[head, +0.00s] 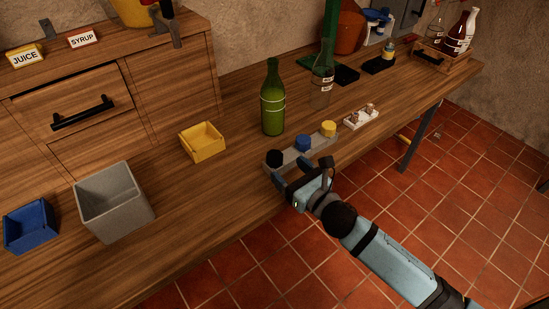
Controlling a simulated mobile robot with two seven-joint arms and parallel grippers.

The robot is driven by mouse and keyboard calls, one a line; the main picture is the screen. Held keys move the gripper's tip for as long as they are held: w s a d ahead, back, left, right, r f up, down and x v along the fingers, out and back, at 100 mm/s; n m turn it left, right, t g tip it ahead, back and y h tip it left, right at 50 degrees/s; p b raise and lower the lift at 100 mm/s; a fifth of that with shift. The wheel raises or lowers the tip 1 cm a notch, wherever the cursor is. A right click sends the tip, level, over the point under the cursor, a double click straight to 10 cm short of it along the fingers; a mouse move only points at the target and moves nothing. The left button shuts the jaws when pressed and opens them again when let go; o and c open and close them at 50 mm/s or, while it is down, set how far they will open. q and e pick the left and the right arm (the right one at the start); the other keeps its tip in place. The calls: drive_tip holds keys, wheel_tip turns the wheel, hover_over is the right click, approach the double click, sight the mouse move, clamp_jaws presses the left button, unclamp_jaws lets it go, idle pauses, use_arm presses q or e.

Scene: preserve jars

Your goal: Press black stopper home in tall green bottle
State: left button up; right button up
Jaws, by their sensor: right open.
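The tall green bottle (272,103) stands upright on the wooden worktop, with no stopper visible at its mouth. The black stopper (274,158) sits at the left end of a grey rack (290,154), in front of the bottle. A blue stopper (303,143) and a yellow stopper (328,129) sit farther right in the same rack. My right gripper (298,176) is open and empty at the front side of the rack, close to the black stopper. Whether it touches the rack cannot be told. My left gripper is out of view.
A clear bottle (321,84) stands right of the green one. A white tray (361,118) with small items lies right of the rack. A yellow bin (202,142), a grey bin (116,202) and a blue bin (31,227) stand to the left. The worktop's front edge is close to my right gripper.

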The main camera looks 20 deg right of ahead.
sight(280, 161)
drive_tip(key=shift+r+x, duration=0.2)
drive_tip(key=shift+x, duration=2.85)
drive_tip(key=c, duration=1)
